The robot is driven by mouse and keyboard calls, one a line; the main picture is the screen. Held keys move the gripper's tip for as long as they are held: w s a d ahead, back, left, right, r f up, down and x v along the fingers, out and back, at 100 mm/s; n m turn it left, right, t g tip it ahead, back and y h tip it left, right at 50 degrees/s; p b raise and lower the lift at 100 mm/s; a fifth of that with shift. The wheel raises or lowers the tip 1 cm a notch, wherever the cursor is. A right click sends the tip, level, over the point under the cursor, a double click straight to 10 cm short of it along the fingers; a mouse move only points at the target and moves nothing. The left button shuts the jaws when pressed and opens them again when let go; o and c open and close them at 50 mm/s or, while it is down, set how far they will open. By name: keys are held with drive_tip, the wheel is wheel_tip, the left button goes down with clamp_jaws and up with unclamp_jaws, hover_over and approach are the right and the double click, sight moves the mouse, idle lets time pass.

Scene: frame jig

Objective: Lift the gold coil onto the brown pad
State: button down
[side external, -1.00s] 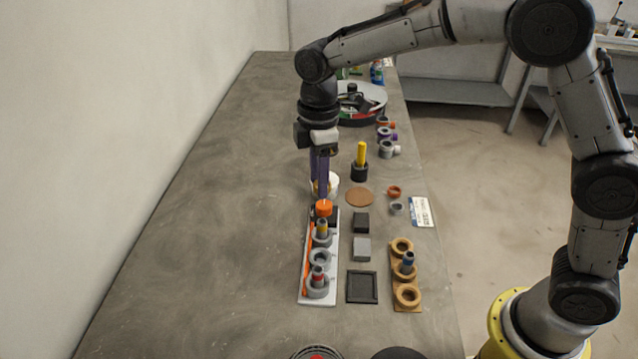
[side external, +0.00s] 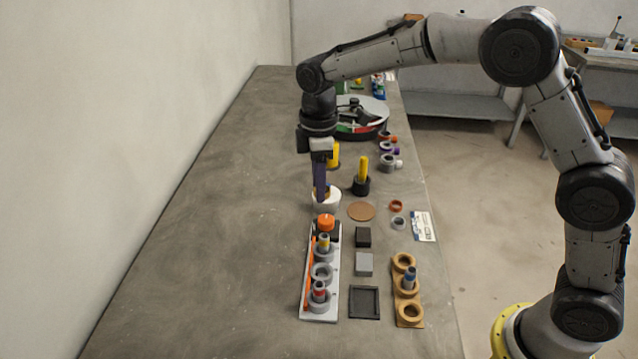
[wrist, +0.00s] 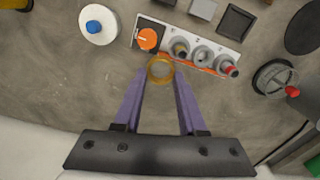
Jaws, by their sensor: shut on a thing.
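The gold coil (wrist: 160,69) is a small ring held between the purple fingertips of my gripper (wrist: 159,76) in the wrist view. The jaws are shut on it, with one finger on each side. In the side view my gripper (side external: 321,194) points down, in front of or over a white round object (side external: 331,203); the coil is hard to make out there. The brown pad (side external: 361,211) is a flat disc on the table to the right of my gripper, with nothing on it. The pad is not seen in the wrist view.
A white panel (side external: 306,309) with an orange knob (side external: 326,222) and grey rings stands near the fingertips. A black holder with a yellow peg (side external: 362,170) stands behind the pad. Dark and grey blocks (side external: 364,264) lie right of the panel. The table's left side is clear.

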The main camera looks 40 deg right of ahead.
drive_tip(key=w+d+f+m, duration=0.2)
drive_tip(key=d+f, duration=0.2)
drive_tip(key=d, duration=0.2)
drive_tip(key=m, duration=0.2)
hover_over(359, 210)
wheel_tip(359, 210, down, 5)
drive_tip(key=shift+a+f, duration=0.1)
drive_tip(key=shift+f, duration=2.2)
drive_tip(key=shift+f, duration=0.25)
drive_tip(key=shift+f, duration=0.25)
drive_tip(key=shift+c, duration=1.1)
unclamp_jaws()
